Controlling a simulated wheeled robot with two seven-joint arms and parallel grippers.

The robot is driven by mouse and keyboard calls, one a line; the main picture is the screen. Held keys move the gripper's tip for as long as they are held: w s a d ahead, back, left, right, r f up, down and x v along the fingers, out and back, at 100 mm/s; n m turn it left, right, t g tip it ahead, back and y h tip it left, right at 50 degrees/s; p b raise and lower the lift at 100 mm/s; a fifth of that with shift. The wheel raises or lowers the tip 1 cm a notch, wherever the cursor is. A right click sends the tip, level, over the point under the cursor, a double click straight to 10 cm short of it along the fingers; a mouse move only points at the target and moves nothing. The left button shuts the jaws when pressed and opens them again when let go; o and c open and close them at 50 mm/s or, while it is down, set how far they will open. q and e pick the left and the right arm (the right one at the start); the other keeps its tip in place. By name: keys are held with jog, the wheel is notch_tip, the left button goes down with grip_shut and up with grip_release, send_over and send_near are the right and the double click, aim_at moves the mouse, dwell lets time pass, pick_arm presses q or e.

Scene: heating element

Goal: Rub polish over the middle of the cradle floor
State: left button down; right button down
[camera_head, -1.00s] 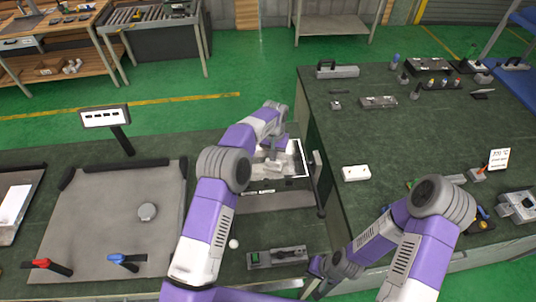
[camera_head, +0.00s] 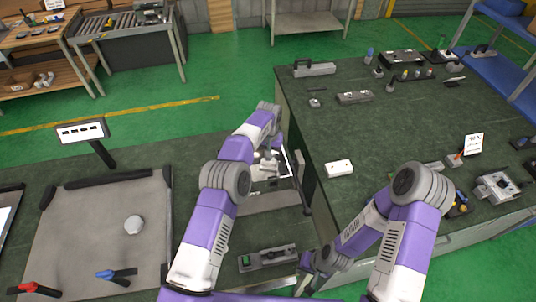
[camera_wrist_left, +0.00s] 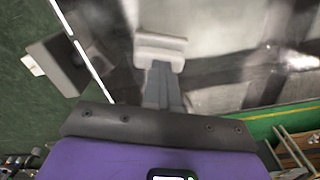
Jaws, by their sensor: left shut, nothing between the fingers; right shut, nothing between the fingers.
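The cradle (camera_head: 287,163) appears as a pale, shiny tray with a white edge, between the two dark benches. My left arm hides much of it. My left gripper (camera_head: 266,170) is shut and empty, over the cradle floor. In the left wrist view the left gripper (camera_wrist_left: 162,70) ends in a pale block in front of a shiny, reflective floor (camera_wrist_left: 225,45). I cannot tell whether it touches the floor, and no polish can be made out. My right gripper (camera_head: 304,283) is shut and empty, low at the front, partly hidden by its arm.
A small box with a green button (camera_head: 267,258) sits in front of the cradle. A dark post (camera_head: 304,195) stands at its right. The right bench (camera_head: 400,130) holds a white block (camera_head: 339,167).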

pick_arm(q)
jog(key=shift+s+a+r+b, duration=0.1)
jog(key=shift+s+a+b, duration=0.3)
jog(key=shift+a, duration=0.95)
jog(key=shift+s+a+r+b, duration=0.1)
jog(key=shift+s+a+b, duration=0.25)
jog(key=shift+a, duration=0.95)
jog(key=shift+s+a+r+b, duration=0.1)
jog(key=shift+s+a+b, duration=0.25)
jog(key=shift+a, duration=1)
jog(key=shift+s+a+r+b, duration=0.15)
jog(key=shift+s+a, duration=0.25)
jog(key=shift+a, duration=0.9)
jog(key=shift+s+a+f+b, duration=0.15)
jog(key=shift+s+a, duration=0.25)
jog(key=shift+a, duration=0.85)
jog(key=shift+r, duration=0.1)
notch_tip(320, 180, up, 6)
jog(key=p, duration=0.4)
notch_tip(320, 180, up, 3)
jog(key=shift+p, duration=0.85)
